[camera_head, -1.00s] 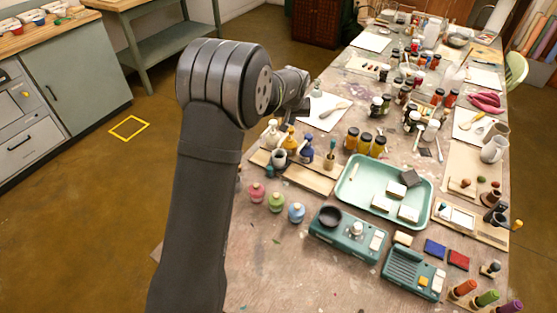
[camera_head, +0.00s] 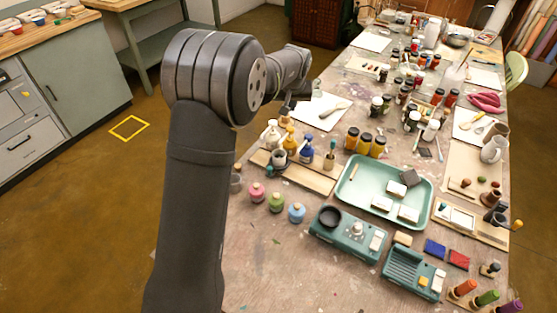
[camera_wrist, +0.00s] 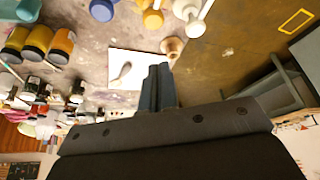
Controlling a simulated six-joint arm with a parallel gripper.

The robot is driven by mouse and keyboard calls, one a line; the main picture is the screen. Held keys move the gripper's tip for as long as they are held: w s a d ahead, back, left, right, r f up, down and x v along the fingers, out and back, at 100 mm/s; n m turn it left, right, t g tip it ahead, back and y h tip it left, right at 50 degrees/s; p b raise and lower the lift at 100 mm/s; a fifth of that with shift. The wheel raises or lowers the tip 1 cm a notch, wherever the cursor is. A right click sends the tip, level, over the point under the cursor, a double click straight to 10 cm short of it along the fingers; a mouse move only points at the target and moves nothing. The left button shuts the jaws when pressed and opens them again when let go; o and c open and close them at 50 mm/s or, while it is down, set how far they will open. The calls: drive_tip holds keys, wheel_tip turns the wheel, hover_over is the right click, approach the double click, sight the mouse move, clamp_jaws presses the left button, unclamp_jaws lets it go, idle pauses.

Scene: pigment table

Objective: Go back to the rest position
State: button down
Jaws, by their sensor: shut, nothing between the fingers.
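My gripper (camera_wrist: 158,88) shows in the wrist view, its two fingers together with nothing between them. It hangs above the left side of the table, near a white sheet (camera_wrist: 126,68) with a small grey object on it. In the head view my arm rises at the left and bends over; its forearm points away to the right, toward the same sheet (camera_head: 308,109). The fingertips are not clear in the head view.
A wooden board (camera_head: 315,178) with bottles and a mint tray (camera_head: 348,195) stand on the table (camera_head: 285,265). Yellow jars (camera_head: 365,143), a scale (camera_head: 340,240) and pink, green and blue bottles (camera_head: 276,202) stand nearby. Open floor (camera_head: 95,210) lies left, with a yellow square (camera_head: 129,127).

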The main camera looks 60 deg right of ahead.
sight(290, 129)
idle(0.3)
drive_tip(key=shift+f, duration=3.6)
drive_tip(key=shift+w+r, duration=0.1)
